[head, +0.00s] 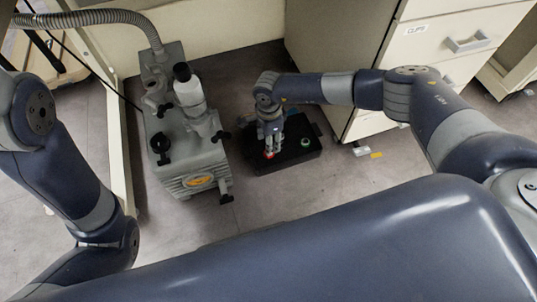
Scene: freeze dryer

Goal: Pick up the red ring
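A small red thing, likely the red ring (268,155), shows on or just above a black box (290,163) on the floor, in the middle of the head view. My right gripper (271,150) points down over the left part of this box, with its fingertips right at the red thing. The fingers cover part of it, and I cannot tell whether they are closed on it. My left arm is at the left edge, and its gripper is out of view.
A grey pump (188,182) with a white bottle-like part (188,92) and a hose (95,17) stands left of the box. A green round piece (305,142) is on the box's right part. A cream drawer cabinet (345,50) stands behind right.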

